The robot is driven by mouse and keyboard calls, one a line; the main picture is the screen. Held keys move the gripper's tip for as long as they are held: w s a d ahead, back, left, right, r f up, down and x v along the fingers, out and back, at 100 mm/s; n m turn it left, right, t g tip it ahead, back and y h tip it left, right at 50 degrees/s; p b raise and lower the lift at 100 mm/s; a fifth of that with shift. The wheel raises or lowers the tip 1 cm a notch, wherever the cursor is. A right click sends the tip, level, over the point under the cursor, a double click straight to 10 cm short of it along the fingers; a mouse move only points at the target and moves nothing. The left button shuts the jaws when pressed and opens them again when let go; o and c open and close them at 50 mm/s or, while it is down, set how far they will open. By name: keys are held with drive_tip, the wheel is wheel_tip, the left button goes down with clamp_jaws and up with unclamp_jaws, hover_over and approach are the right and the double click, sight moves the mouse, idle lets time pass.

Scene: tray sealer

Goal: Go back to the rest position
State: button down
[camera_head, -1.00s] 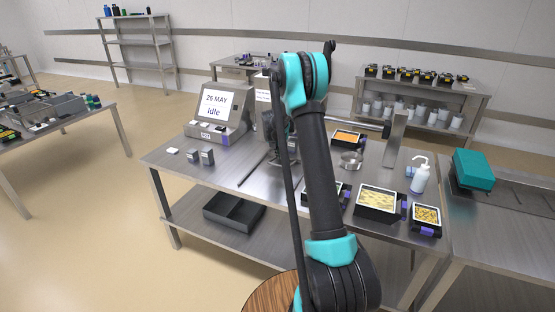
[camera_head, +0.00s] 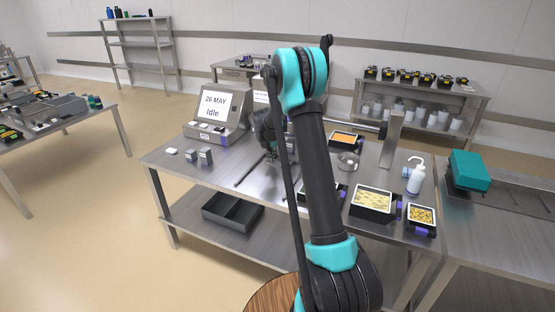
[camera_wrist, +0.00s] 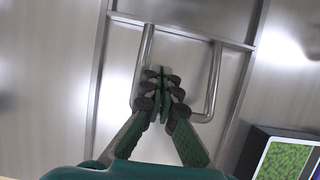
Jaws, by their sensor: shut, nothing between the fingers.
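My gripper (camera_wrist: 163,95) is shut and empty in the wrist view, its green and dark fingers pressed together. Below it in that view is a bent metal tube handle (camera_wrist: 214,80) over a steel surface; I cannot tell whether the fingers touch it. In the head view my gripper (camera_head: 271,156) is small and partly hidden behind my own arm, above the middle of the steel table (camera_head: 215,180). My arm rises from the lower middle and bends at the teal elbow. The label machine's screen (camera_head: 215,105) reads "26 MAY Idle".
Food trays (camera_head: 372,199) stand at the table's right front, with a white squeeze bottle (camera_head: 416,178) behind. Small grey blocks (camera_head: 205,156) lie at the left. A metal post (camera_head: 392,140) stands at the right. A black bin (camera_head: 233,212) is on the lower shelf.

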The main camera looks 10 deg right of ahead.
drive_tip(key=v, duration=0.8)
drive_tip(key=shift+s+d, duration=0.1)
drive_tip(key=shift+s, duration=0.15)
drive_tip(key=s+f+m+y, duration=0.2)
drive_tip(key=s+m, duration=2.6)
drive_tip(key=s, duration=1.6)
drive_tip(key=shift+s+f+m+t+y, duration=0.3)
drive_tip(key=shift+f+m, duration=0.1)
